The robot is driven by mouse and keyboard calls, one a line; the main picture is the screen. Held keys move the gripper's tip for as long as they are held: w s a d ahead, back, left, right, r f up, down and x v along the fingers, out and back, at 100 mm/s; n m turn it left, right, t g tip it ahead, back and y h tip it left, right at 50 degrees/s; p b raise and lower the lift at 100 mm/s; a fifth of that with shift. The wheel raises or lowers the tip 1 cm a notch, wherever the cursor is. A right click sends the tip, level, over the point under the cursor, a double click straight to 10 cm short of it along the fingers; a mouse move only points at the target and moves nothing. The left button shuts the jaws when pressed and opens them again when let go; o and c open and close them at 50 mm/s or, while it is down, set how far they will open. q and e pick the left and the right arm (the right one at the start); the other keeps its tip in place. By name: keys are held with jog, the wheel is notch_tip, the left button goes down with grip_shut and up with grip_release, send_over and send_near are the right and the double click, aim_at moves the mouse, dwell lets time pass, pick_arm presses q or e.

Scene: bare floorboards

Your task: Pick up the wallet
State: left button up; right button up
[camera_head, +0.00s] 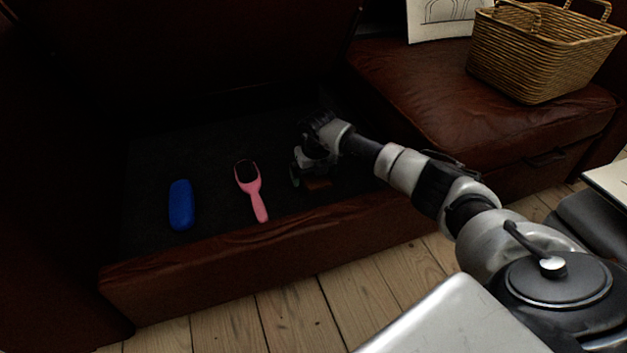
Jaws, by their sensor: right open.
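A small reddish-brown item that looks like the wallet (318,184) lies on the dark floor of the open storage compartment, near its front wall. My right gripper (298,176) is inside the compartment, open, just left of and above the wallet. The gripper and wrist hide part of the wallet, and I cannot tell whether they touch. My left gripper does not show.
A pink hairbrush (254,198) and a blue case (181,205) lie to the left in the compartment (200,249). Its brown leather front wall borders the floorboards (300,305). A wicker basket (540,55) stands on the leather seat (430,90) at right.

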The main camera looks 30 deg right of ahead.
jog(key=c, duration=1)
